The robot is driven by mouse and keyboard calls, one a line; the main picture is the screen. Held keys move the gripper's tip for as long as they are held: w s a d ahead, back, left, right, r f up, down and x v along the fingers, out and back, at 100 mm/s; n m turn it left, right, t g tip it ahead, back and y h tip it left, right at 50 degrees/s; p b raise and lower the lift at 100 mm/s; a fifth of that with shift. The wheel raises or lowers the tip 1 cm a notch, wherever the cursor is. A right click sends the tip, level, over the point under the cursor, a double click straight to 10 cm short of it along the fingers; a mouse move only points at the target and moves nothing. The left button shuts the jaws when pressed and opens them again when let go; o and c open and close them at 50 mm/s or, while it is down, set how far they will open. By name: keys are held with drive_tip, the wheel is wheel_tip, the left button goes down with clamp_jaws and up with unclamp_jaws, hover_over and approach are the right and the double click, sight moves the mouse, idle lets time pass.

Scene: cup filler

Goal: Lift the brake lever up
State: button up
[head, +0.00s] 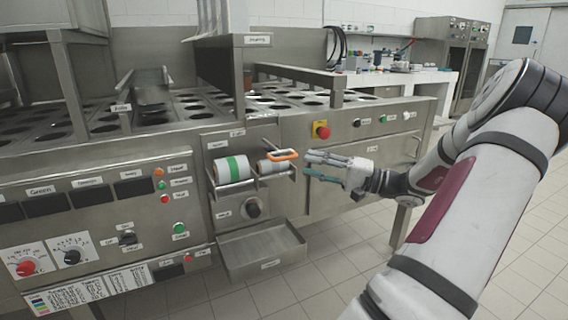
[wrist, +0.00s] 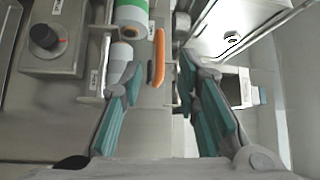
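The brake lever appears to be the orange loop-shaped handle (head: 283,155) beside the film rolls on the machine's front; I see no label that confirms this. In the head view it lies about level. My gripper (head: 307,165) is just to its right, with its fingers pointing left towards it. In the wrist view the orange handle (wrist: 158,56) shows edge-on, between and beyond the teal fingertips of my gripper (wrist: 157,84). The fingers are apart, with nothing held. I cannot tell whether a finger touches the handle.
A white roll with a green band (head: 232,169) sits left of the handle, and a second roll (head: 272,166) is just below it. A black knob (head: 253,208) and an open metal tray (head: 262,249) are lower down. A red emergency button (head: 321,130) is above my gripper.

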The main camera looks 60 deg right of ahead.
sight(285, 158)
drive_tip(key=b+x, duration=0.1)
drive_tip(key=x, duration=0.7)
drive_tip(key=shift+b, duration=0.35)
clamp_jaws()
